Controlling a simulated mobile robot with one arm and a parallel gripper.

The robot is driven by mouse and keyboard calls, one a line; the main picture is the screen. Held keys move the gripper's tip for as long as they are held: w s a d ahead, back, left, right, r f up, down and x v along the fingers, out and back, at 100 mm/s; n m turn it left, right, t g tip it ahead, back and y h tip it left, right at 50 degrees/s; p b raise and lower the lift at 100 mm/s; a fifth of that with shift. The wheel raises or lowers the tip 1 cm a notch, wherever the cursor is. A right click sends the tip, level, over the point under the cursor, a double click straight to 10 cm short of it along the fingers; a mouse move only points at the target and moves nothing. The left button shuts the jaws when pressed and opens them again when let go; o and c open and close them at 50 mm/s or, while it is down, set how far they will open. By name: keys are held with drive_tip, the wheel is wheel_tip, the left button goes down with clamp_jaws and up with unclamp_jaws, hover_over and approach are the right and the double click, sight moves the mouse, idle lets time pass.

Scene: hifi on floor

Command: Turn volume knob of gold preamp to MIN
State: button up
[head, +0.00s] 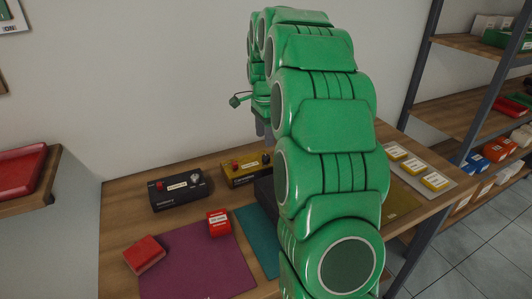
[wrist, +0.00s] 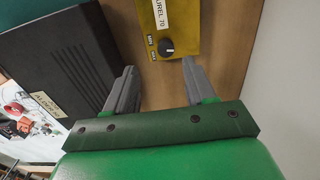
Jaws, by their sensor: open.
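The gold preamp (head: 240,174) stands at the back of the wooden table, partly hidden by my arm in the head view. It also shows at the top of the wrist view (wrist: 187,12), with a white name label. Its round dark knob (wrist: 166,46) has a pale pointer mark. In the head view my gripper (head: 263,127) is above the preamp's right end.
A black device (head: 182,196) stands left of the preamp. A black box (wrist: 50,60) stands close by my gripper. A red block (head: 145,254) and a red box (head: 219,223) are on the purple mat (head: 195,270). The wall is right behind the table.

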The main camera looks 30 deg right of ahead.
sight(266, 156)
drive_tip(key=shift+w+d+f+m, duration=0.15)
drive_tip(key=shift+w+d+m, duration=0.15)
drive_tip(key=shift+w+d, duration=0.1)
drive_tip(key=shift+f, duration=0.15)
wheel_tip(266, 156, down, 8)
drive_tip(key=shift+r, duration=0.2)
clamp_jaws()
